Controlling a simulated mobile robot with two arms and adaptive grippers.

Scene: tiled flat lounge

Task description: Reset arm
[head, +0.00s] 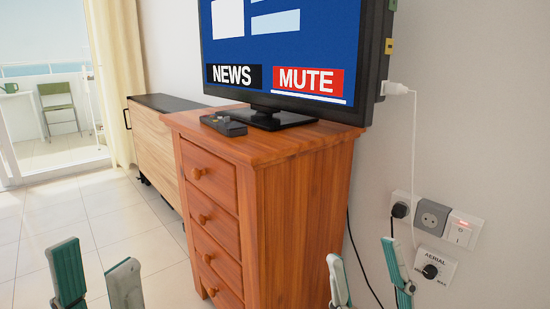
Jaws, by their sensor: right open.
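My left gripper (94,256) shows at the bottom left of the head view. Its two teal and grey fingers stand apart with only floor visible between them, so it is open and empty. My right gripper (363,251) shows at the bottom right, in front of the dresser's right side and the wall. Its two fingers are wide apart, with nothing between them. The rest of both arms is outside the picture.
A wooden dresser (290,190) stands ahead, bearing a television (280,45) and a small dark device (223,124). Wall sockets (432,216) and cables are at right. Tiled floor (55,225) is clear at left, towards a balcony with a green chair (58,108).

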